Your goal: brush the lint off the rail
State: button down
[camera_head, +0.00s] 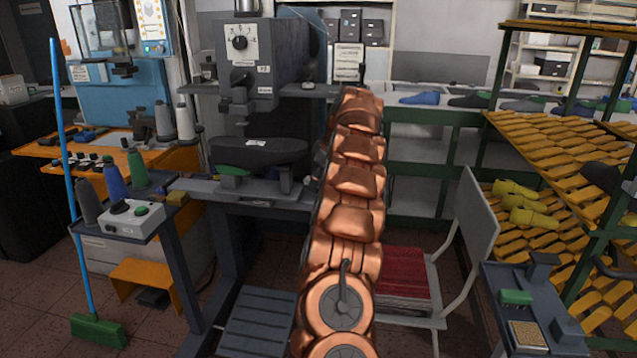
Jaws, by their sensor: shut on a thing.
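My copper-coloured arm runs up the middle of the view, and its far end hides my gripper and anything in it. I cannot make out any lint. I cannot tell which bar is the rail. A grey horizontal ledge (225,190) crosses the front of the dark press (265,60), left of my arm, and green rails (435,117) run behind on the right. A green broom (98,330) with a blue handle leans at the left. A small green block (515,297), perhaps a brush, lies on the grey stand at the lower right.
A grey stand (565,300) is at the lower right. A chair (480,215) with a red seat stands right of my arm. Yellow slatted racks (570,110) hold yellow shoe lasts (530,215). Thread cones (137,165) and a white control box (130,218) are at left.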

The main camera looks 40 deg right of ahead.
jog(key=shift+r+p, duration=1.35)
jog(key=shift+r, duration=1)
jog(key=shift+r+p, duration=1.25)
jog(key=shift+r, duration=0.35)
jog(key=shift+s+d+f, duration=0.1)
